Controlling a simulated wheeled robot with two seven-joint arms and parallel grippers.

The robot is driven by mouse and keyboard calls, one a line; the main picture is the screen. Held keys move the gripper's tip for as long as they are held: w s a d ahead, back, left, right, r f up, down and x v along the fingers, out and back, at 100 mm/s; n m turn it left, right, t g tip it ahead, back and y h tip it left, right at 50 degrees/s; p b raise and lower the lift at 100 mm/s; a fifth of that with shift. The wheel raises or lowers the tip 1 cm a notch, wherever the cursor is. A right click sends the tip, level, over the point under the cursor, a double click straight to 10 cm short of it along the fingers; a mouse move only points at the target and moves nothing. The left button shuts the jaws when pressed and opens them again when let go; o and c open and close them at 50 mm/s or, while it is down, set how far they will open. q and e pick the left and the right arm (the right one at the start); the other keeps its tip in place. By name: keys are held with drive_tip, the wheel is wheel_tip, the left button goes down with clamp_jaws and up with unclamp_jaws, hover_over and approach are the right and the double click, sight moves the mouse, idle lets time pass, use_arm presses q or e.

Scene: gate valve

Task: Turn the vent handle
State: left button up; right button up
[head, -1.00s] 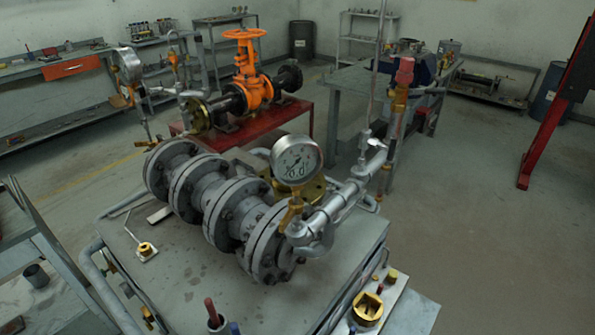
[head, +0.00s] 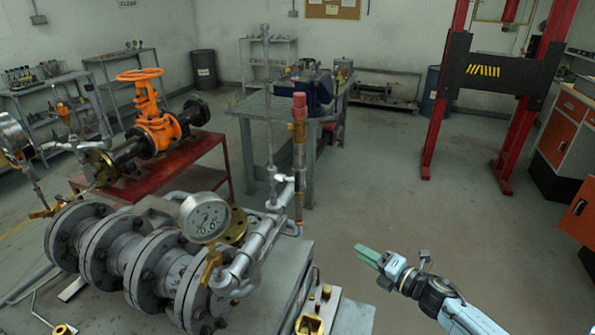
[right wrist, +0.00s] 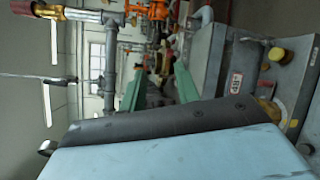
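A grey flanged pipe assembly (head: 130,262) lies on the bench at the left, with a round gauge (head: 205,217) on it. At its right end, a thin upright rod (head: 268,105) rises from a small silver valve fitting (head: 284,179), likely the vent handle. Beside it stands a brass pipe with a red top (head: 299,106). The rod also shows sideways in the right wrist view (right wrist: 35,77). My right gripper (head: 368,255) is right of the assembly, apart from it. Its green fingers (right wrist: 158,82) are spread and empty. My left gripper is out of view.
An orange gate valve (head: 150,118) stands on a red table (head: 180,180) behind the assembly. A grey workbench (head: 245,105) stands farther back. A red frame (head: 440,105) and orange cabinet (head: 562,130) are at the right. The floor between is clear.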

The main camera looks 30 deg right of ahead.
drive_tip(key=w+a+r+n+y+p, duration=0.1)
drive_tip(key=a+r+n+y, duration=0.15)
drive_tip(key=r+n, duration=0.45)
drive_tip(key=a+r+n+y, duration=0.1)
drive_tip(key=r+n+y, duration=0.25)
drive_tip(key=r, duration=0.55)
drive_tip(key=n+g+y, duration=0.2)
drive_tip(key=n+g, duration=0.1)
drive_tip(key=n, duration=0.5)
approach(298, 191)
wheel_tip(298, 191, up, 3)
drive_tip(key=s+d, duration=0.2)
drive_tip(key=d, duration=0.1)
drive_tip(key=shift+m, duration=0.25)
drive_tip(key=p+x, duration=0.4)
drive_tip(key=x, duration=1)
drive_tip(key=shift+s+f, duration=0.1)
drive_tip(key=shift+f, duration=0.1)
clamp_jaws()
